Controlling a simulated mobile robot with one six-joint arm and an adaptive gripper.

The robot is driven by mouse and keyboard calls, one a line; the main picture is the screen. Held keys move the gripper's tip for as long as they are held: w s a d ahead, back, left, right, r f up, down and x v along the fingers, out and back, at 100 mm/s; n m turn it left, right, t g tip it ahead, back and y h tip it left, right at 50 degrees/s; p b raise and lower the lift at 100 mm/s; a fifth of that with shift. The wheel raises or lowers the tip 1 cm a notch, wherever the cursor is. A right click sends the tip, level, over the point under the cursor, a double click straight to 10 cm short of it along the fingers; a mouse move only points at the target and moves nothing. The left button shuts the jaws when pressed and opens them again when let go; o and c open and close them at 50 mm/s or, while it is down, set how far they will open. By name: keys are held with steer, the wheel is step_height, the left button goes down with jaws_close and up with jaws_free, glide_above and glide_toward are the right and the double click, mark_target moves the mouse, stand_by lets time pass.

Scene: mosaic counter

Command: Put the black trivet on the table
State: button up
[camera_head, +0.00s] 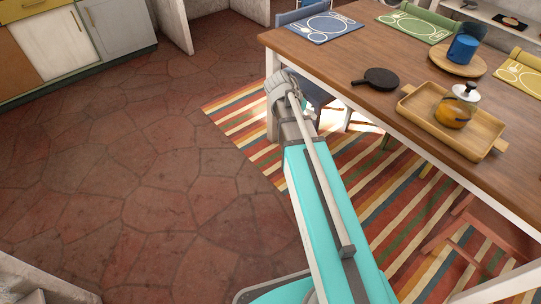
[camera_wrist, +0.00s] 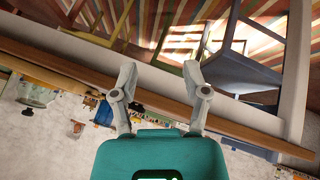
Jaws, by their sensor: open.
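A flat, round black piece with a short handle, seemingly the black trivet (camera_head: 381,78), lies on the wooden table (camera_head: 345,55) near its left edge in the head view. My gripper (camera_wrist: 160,72) shows in the wrist view with its two fingers spread apart and nothing between them. It faces the table's edge, with chair parts and the striped rug beyond. In the head view my arm ends beside the table's left side, apart from the black piece; the fingers cannot be made out there. The black piece is not clearly visible in the wrist view.
Placemats (camera_head: 325,27) lie along the far side. A blue chair (camera_wrist: 240,72) is by the table. Floor at left is clear.

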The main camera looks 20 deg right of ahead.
steer(key=s+a+f+n+y, duration=0.1)
steer(key=s+a+n+y, duration=0.2)
steer(key=s+a+n, duration=0.2)
steer(key=s+a+f+n+y, duration=0.2)
steer(key=s+a+n+y, duration=0.2)
steer(key=a, duration=0.8)
steer(key=s+n, duration=0.1)
steer(key=s, duration=0.1)
steer(key=shift+s+f, duration=0.25)
steer(key=shift+s, duration=0.15)
